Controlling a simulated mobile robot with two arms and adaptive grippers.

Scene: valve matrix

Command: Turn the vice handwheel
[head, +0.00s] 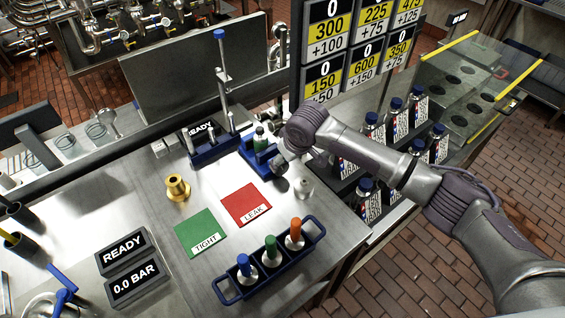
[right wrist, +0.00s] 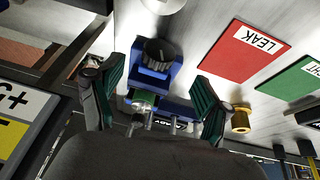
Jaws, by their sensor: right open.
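The blue vice (head: 254,158) stands near the back of the steel bench and holds a small fitting with a green band (head: 260,136). In the right wrist view, the vice's black ribbed handwheel (right wrist: 158,56) sits on the blue body (right wrist: 152,78), and the green-banded fitting (right wrist: 143,103) shows below it. My right gripper (right wrist: 157,72) is open, its two dark green-padded fingers spread on either side of the vice and handwheel, with clear gaps. In the head view my right gripper (head: 288,158) is over the vice's right end and partly hides it. My left gripper is not in view.
A red LEAK mat (head: 241,201) and a green TIGHT mat (head: 194,226) lie in front of the vice. A brass fitting (head: 177,187) stands to the left. A blue rack (head: 226,291) holds several coloured-top valves. Bottles (head: 374,127) stand on a rack at right.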

